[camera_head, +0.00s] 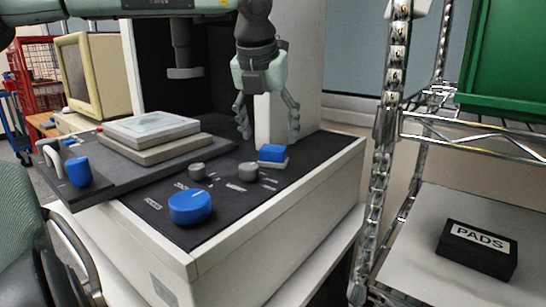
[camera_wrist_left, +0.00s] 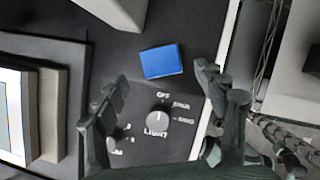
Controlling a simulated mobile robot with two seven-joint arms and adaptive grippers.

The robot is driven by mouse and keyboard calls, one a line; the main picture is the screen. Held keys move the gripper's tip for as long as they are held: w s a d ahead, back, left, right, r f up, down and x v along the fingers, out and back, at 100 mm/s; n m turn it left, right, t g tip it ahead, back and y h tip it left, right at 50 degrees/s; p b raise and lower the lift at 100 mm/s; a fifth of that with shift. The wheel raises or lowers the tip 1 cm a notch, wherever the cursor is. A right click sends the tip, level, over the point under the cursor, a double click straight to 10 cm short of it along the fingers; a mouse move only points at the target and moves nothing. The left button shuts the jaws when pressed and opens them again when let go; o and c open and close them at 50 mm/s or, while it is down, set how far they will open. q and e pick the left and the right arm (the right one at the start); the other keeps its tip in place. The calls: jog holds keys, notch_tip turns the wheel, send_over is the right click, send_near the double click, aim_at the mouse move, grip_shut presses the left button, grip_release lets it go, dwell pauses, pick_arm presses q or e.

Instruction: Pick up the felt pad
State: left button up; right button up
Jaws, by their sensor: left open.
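The felt pad (camera_head: 272,153) looks like a small blue block with a pale lower layer. It lies on the dark control panel (camera_head: 225,202) of the machine, beside two grey knobs. In the left wrist view the blue pad (camera_wrist_left: 161,61) lies flat, roughly between and slightly beyond the fingertips. My left gripper (camera_head: 268,127) points down above the panel, open and empty, with its fingers spread to either side just above the pad. It also shows in the left wrist view (camera_wrist_left: 161,77). My right gripper is not in view.
A large blue knob (camera_head: 190,207) and grey knobs (camera_head: 248,172) rise from the panel. A stage plate (camera_head: 150,130) stands at left, under the machine's dark column (camera_head: 181,50). A wire rack at right holds a black PADS box (camera_head: 477,249) and a green bin (camera_head: 505,60).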

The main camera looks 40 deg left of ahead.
aim_at(273, 148)
pick_arm(q)
jog(key=shift+w+a+f, duration=0.15)
jog(key=shift+w+f, duration=0.3)
jog(key=shift+f, duration=0.2)
jog(key=shift+w+a+f, duration=0.1)
jog(key=shift+w+f, duration=0.3)
jog(key=shift+f, duration=0.2)
jog(key=shift+a+f, duration=0.15)
jog(key=shift+f, duration=0.45)
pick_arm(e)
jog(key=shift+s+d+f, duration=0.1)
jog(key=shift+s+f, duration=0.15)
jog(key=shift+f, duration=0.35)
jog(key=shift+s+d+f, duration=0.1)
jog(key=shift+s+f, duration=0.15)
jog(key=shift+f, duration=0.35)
pick_arm(q)
jog(key=shift+w, duration=0.1)
jog(key=c, duration=1.3)
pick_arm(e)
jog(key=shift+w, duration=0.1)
pick_arm(q)
jog(key=shift+r, duration=0.1)
jog(key=shift+c, duration=0.2)
